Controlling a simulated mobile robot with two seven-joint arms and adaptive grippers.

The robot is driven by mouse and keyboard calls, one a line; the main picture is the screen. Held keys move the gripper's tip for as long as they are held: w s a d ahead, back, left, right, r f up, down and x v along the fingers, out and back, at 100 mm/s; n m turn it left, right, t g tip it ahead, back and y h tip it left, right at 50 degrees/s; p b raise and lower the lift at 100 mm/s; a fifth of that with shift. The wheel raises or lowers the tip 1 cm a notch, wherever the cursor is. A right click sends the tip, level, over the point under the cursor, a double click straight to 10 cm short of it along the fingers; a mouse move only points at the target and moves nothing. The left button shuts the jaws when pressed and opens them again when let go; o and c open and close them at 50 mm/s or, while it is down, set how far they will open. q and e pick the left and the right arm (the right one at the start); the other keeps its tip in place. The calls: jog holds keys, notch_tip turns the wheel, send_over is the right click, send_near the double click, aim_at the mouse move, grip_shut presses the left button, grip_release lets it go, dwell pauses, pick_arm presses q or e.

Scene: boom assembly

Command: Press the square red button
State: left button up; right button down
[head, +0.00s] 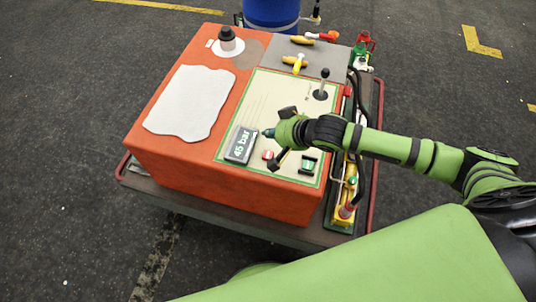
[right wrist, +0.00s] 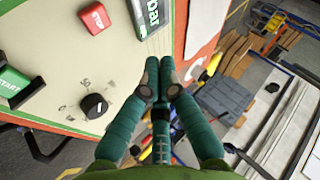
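The square red button (head: 267,155) is on the pale control panel, between the "45 bar" display and a green button. In the right wrist view it (right wrist: 95,18) shows at the upper left, marked STOP and fully uncovered. My right gripper (head: 268,132) is over the panel, just beyond the red button in the head view. In the right wrist view its teal fingers (right wrist: 161,78) come together at their tips, with nothing seen between them. The button lies to the left of the tips, apart from them in the picture. My left gripper is not in view.
The display (head: 240,145) and green START button (head: 308,166) flank the red button. A joystick (head: 323,84) stands farther back on the panel. A black knob (right wrist: 93,106) shows in the wrist view. Yellow valves (head: 295,63) are at the back of the orange box (head: 225,185).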

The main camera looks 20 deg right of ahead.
jog(key=b, duration=0.7)
send_over(271, 156)
notch_tip(271, 156, down, 6)
jog(key=shift+w+f, duration=0.15)
jog(key=shift+f, duration=0.85)
jog(key=shift+f, duration=0.15)
jog(key=shift+f, duration=0.25)
jog(key=shift+f, duration=0.55)
dwell(0.7)
jog(key=shift+r, duration=0.1)
jog(key=shift+r+p, duration=0.85)
jog(key=shift+p, duration=0.1)
